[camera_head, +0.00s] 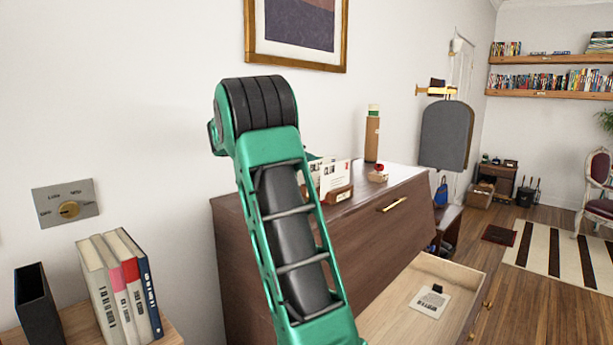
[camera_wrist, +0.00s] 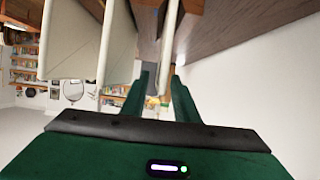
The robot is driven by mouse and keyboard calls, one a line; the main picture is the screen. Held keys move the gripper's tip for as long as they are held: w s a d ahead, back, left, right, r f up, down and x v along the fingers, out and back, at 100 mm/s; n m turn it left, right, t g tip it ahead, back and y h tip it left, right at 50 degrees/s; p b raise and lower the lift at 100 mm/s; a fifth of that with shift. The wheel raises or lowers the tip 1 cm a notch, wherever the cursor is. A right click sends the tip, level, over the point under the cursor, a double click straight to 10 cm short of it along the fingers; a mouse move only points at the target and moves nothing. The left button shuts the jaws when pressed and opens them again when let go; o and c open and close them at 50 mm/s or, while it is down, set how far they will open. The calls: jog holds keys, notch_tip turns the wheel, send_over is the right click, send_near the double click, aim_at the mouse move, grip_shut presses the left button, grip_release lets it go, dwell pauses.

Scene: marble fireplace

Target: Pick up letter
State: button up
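White letters (camera_head: 336,176) stand upright in a small wooden holder (camera_head: 341,195) on top of the brown dresser, partly hidden by my arm. In the wrist view, two pale letters (camera_wrist: 66,40) (camera_wrist: 116,45) show at the upper left. A third letter (camera_wrist: 170,45) shows nearly edge-on, in line with the gap between my fingers. My gripper (camera_wrist: 162,84) has its green fingers apart. I cannot tell whether that letter is between the fingertips or just beyond them. The gripper is hidden behind my arm in the head view.
The dresser (camera_head: 360,240) has an open drawer (camera_head: 450,268) with a flat paper (camera_head: 430,301) inside. A brown bottle (camera_head: 372,140) and a small red-topped stamp (camera_head: 379,174) stand right of the holder. Books (camera_head: 125,285) are at lower left. A wall is close behind.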

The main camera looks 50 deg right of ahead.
jog(key=shift+d+f, duration=0.15)
jog(key=shift+d, duration=0.2)
grip_shut()
